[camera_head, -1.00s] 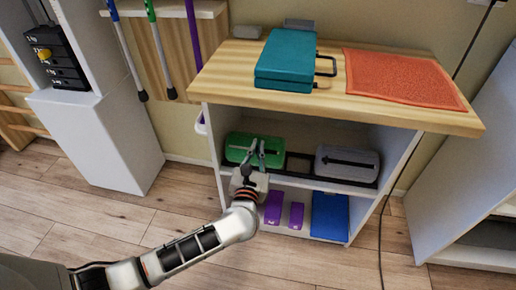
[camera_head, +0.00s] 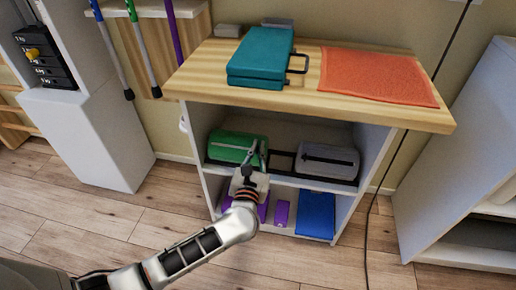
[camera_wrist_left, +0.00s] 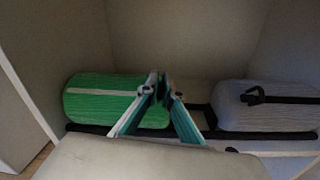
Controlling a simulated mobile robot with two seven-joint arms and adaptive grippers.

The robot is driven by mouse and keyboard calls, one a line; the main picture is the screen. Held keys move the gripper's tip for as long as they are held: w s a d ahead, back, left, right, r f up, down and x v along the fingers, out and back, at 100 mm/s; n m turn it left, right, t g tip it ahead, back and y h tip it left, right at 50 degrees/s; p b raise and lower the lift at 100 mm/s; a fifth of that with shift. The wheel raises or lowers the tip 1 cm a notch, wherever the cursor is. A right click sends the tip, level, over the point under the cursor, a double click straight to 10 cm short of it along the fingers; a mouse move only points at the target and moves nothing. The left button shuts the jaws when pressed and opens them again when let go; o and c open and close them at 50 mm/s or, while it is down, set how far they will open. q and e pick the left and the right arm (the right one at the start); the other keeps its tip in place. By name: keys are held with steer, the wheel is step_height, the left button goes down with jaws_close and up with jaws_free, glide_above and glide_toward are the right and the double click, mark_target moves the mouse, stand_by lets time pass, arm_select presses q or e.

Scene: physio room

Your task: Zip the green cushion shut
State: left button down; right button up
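The green cushion (camera_head: 228,141) lies on the middle shelf of the cabinet, at the left. It also shows in the left wrist view (camera_wrist_left: 88,108), where a pale strip runs along it to my fingers. My left gripper (camera_head: 259,150) is at the cushion's front, toward its right end. In the left wrist view, the fingers of the left gripper (camera_wrist_left: 158,82) come nearly together at the tips, a thin gap between them. They look shut on the zip pull, which the fingers hide. My right gripper is not in view.
A grey cushion (camera_head: 325,154) with a black zip lies to the right on the same shelf. Black rails (camera_wrist_left: 78,129) edge the shelf. Purple blocks (camera_head: 281,212) and a blue block (camera_head: 315,215) stand below. The cabinet top (camera_head: 200,82) holds a teal case (camera_head: 262,58) and an orange mat (camera_head: 375,76).

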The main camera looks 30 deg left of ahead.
arm_select(q)
steer(key=shift+a, duration=0.1)
steer(key=c, duration=2.2)
jaws_free()
steer(key=shift+f, duration=0.1)
steer(key=shift+c, duration=0.2)
steer(key=v, duration=0.7)
steer(key=shift+s, duration=0.25)
